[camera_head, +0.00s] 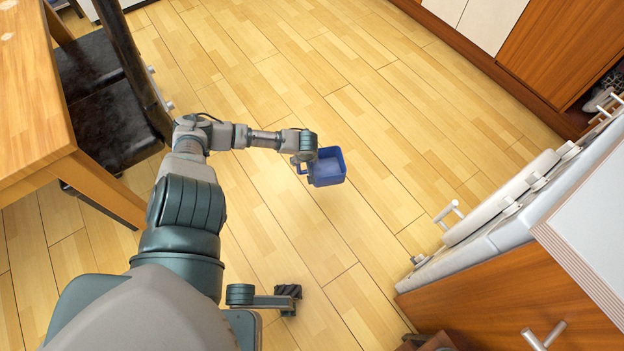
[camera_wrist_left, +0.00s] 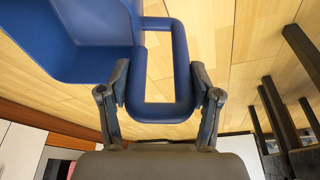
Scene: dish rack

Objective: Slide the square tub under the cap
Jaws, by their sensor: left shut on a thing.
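The blue square tub (camera_head: 329,169) hangs in the air over the wooden floor, in the middle of the head view. It is open at the top, with a loop handle on its left side. My left gripper (camera_head: 302,158) is at that handle. In the left wrist view the tub (camera_wrist_left: 85,60) fills the upper left. The two fingers of my left gripper (camera_wrist_left: 162,88) close on the handle (camera_wrist_left: 160,113) from both sides. No cap is visible in either view. My right gripper is not in view.
A wooden table (camera_head: 40,105) and a dark chair (camera_head: 105,105) stand at the left. A counter with a pale top (camera_head: 480,250) and orange-brown front is at the lower right. Cabinets (camera_head: 555,50) line the upper right. The floor between is clear.

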